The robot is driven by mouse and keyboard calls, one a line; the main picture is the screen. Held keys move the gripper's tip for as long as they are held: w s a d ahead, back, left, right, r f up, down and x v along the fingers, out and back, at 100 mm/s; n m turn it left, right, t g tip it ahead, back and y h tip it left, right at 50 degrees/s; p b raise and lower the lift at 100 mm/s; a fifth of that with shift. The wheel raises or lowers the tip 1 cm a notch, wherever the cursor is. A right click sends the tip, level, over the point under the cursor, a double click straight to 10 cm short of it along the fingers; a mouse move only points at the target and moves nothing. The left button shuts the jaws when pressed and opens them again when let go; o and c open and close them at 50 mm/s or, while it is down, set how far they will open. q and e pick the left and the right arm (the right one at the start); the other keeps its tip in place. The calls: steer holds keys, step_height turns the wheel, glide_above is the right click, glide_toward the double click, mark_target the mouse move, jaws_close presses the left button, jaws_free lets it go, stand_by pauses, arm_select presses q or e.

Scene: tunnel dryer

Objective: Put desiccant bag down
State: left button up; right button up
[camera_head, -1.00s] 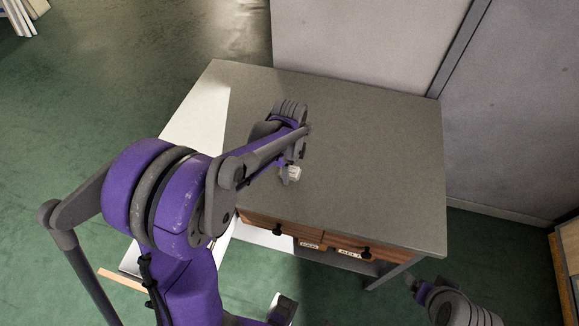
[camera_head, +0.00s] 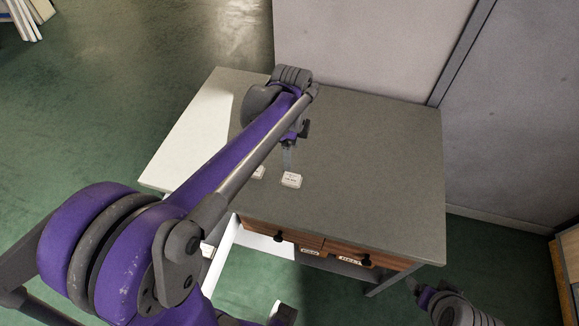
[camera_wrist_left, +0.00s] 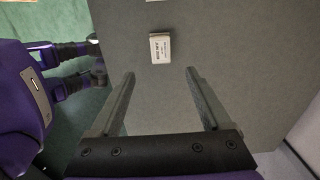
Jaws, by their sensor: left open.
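A small white desiccant bag (camera_head: 291,180) with dark print lies on the grey tabletop (camera_head: 370,150), near the front edge above the drawers. It also shows alone on the table in the left wrist view (camera_wrist_left: 160,48), beyond the fingertips. My left gripper (camera_head: 289,160) is just behind the bag in the head view. Its fingers are spread wide and empty in the wrist view (camera_wrist_left: 160,75), apart from the bag. Another small white item (camera_head: 259,172) is mostly hidden by my left arm. My right gripper (camera_head: 412,284) is at the lower right, too small to read.
Wooden drawer fronts (camera_head: 300,240) with black knobs and labels sit under the table's front edge. Grey panels (camera_head: 370,50) stand behind the table. The table's right half is clear.

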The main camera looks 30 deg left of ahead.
arm_select(q)
steer(key=s+d+f+n+t, duration=0.1)
steer(key=s+d+n+t, duration=0.1)
steer(key=s+n, duration=0.5)
steer(key=s+d+f+n+t, duration=0.2)
steer(key=s+d+n+t, duration=0.1)
steer(key=s+n, duration=0.5)
steer(key=shift+s+d+f, duration=0.2)
steer(key=shift+d, duration=0.65)
